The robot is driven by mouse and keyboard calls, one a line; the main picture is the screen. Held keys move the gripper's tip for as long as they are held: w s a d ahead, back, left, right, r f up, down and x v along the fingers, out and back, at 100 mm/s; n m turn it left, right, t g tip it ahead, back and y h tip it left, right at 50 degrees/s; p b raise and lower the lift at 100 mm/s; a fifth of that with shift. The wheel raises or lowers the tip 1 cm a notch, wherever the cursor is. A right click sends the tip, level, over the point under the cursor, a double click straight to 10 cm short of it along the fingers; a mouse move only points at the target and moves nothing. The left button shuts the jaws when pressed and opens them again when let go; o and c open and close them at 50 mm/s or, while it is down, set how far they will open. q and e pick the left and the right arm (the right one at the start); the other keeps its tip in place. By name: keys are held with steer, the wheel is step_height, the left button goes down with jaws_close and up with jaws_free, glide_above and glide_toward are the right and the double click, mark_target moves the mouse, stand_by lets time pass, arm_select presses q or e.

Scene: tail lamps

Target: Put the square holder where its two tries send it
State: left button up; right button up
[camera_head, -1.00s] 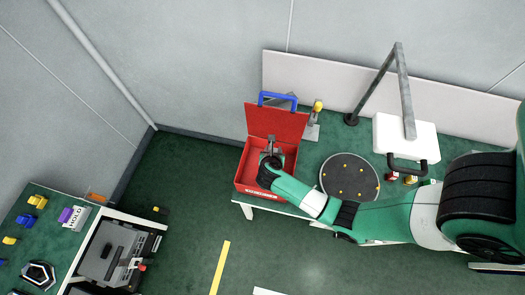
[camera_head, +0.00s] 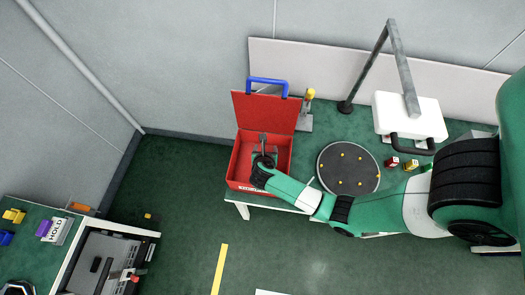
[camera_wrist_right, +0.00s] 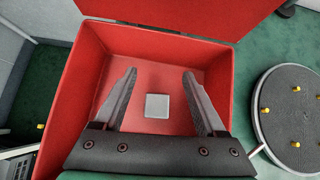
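A pale grey square piece (camera_wrist_right: 157,106) lies on the floor of the open red toolbox (camera_wrist_right: 85,85); I take it for the square holder. In the head view the toolbox (camera_head: 243,160) stands on the bench, and my gripper hides much of its inside. My right gripper (camera_head: 264,150) reaches into the toolbox from above. In the right wrist view its fingers (camera_wrist_right: 159,75) are wide apart with nothing between their tips. The square shows between the fingers, apparently below them and untouched. My left gripper is not in view.
The toolbox's raised lid (camera_head: 263,112) with blue handle (camera_head: 267,82) stands behind my gripper. A round dark plate (camera_head: 347,172) with yellow pegs is to the right. A table at left bears a HOLD sign (camera_head: 57,231) and a purple block (camera_head: 44,228).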

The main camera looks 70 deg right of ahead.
steer(key=p+v, duration=0.2)
steer(key=v, duration=0.9)
steer(key=shift+a+r+p, duration=0.2)
steer(key=shift+a+p, duration=0.05)
steer(key=shift+p, duration=0.15)
steer(key=shift+s, duration=0.1)
